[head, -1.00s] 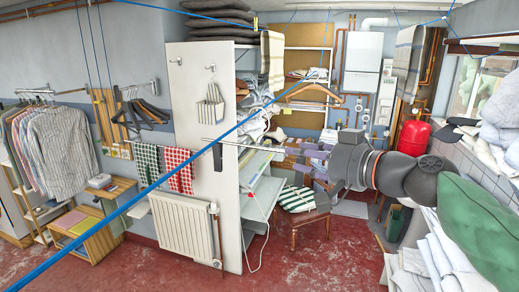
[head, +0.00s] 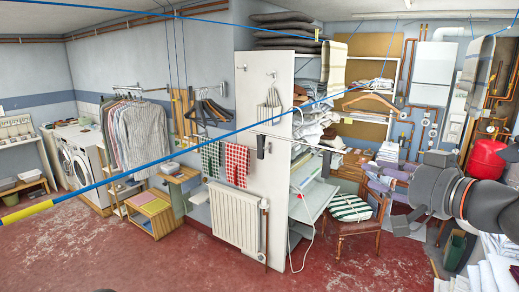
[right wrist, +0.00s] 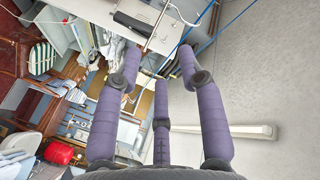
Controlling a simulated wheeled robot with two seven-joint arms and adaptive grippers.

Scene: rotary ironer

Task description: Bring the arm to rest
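My right arm comes in from the right edge of the head view. Its gripper (head: 380,184) points left, with purple padded fingers in front of the chair and shelves. In the right wrist view the three purple fingers of my right gripper (right wrist: 160,72) are spread apart, with nothing visibly held between them. My left gripper is not in view.
A white panel (head: 279,190) with a radiator (head: 234,220) stands left of the gripper. A chair with a striped cushion (head: 350,208) is below it. A red tank (head: 487,160) is at right. Blue lines cross overhead. The red floor (head: 130,262) is clear at left.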

